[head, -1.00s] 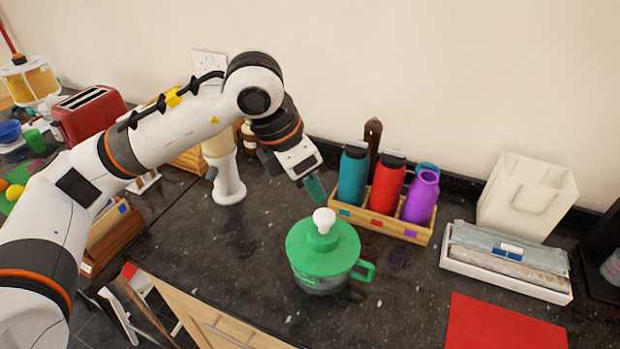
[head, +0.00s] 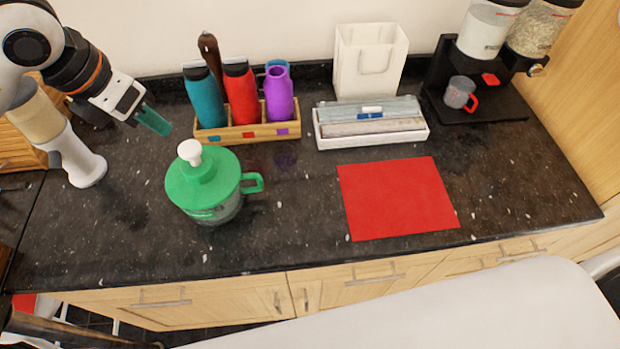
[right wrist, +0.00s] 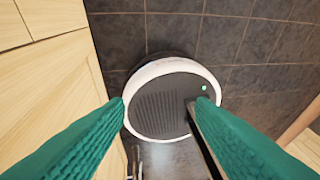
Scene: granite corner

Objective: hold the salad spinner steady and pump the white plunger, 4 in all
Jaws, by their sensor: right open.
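The salad spinner (head: 205,190) stands upright on the dark granite counter, left of centre in the head view. It has a green lid, a green side handle and a clear bowl. Its white plunger (head: 190,152) sticks up from the lid. My left gripper (head: 155,121) hangs above and to the left of the plunger, apart from it. Its teal fingers overlap from this side, so their gap is hidden. My right gripper (right wrist: 160,102) shows in the right wrist view, fingers apart, with nothing held between them. It points down at the floor, away from the spinner.
Behind the spinner, a wooden rack (head: 247,133) holds several bottles. A red mat (head: 397,198) lies to the right, with a white tray (head: 370,140) and a white bag (head: 368,60) behind it. The right wrist view shows a wooden cabinet front (right wrist: 45,75) beside dark floor tiles.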

